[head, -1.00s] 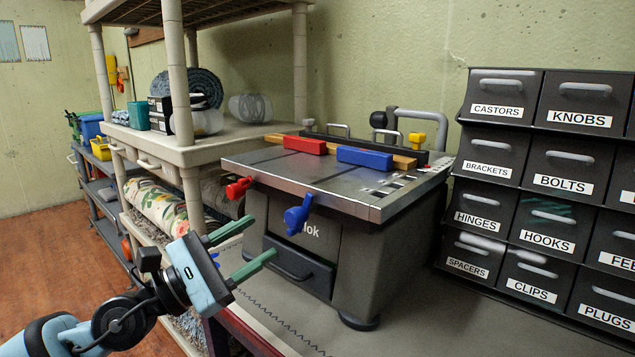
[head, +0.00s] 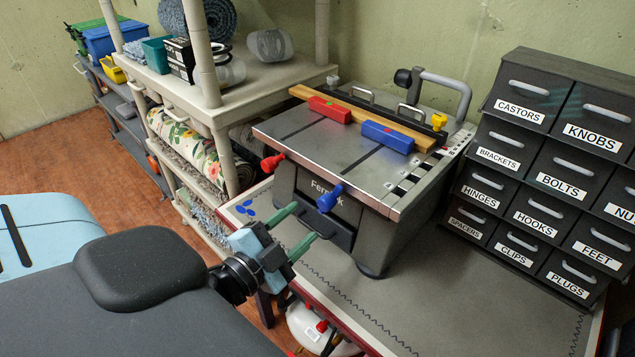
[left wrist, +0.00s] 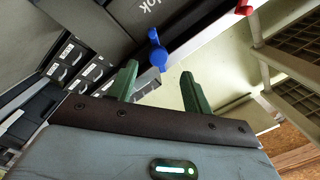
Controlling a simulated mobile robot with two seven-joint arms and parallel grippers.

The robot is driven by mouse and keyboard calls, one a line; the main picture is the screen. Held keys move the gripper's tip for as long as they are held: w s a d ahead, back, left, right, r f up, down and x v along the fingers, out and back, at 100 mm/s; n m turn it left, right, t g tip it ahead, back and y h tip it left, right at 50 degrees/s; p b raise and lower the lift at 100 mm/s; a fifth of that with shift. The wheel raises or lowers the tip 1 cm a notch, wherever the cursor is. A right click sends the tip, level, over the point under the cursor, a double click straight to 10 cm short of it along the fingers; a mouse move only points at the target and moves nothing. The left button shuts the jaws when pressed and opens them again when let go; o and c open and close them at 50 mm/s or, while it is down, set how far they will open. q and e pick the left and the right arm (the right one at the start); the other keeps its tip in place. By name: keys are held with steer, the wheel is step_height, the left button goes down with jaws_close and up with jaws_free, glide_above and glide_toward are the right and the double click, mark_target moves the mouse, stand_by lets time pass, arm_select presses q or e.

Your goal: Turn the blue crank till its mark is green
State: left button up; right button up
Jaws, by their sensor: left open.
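The blue crank (head: 329,197) is on the front of the grey bench machine, just under its metal top; it also shows in the left wrist view (left wrist: 157,52). I cannot make out a green mark on the blue crank. My left gripper (head: 305,226) has green fingers, spread and empty, just below and left of the blue crank. In the left wrist view the crank lies beyond the fingertips, between them, apart from both. My right gripper is not in view.
The machine's top (head: 322,150) carries a red block (head: 330,109) and a blue block (head: 388,136) by a wooden fence. Black labelled drawers (head: 545,170) stand at the right. A beige shelf (head: 255,83) stands at the left. The bench (head: 415,295) is clear in front.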

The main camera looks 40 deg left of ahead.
mark_target(321, 206)
arm_select(q)
steer(key=w+p, duration=0.1)
steer(key=w, duration=0.4)
steer(key=shift+w+d+r, duration=0.1)
steer(key=shift+w, duration=1.2)
steer(key=c, duration=1)
steer(key=shift+o, duration=0.2)
steer(key=shift+p, duration=0.3)
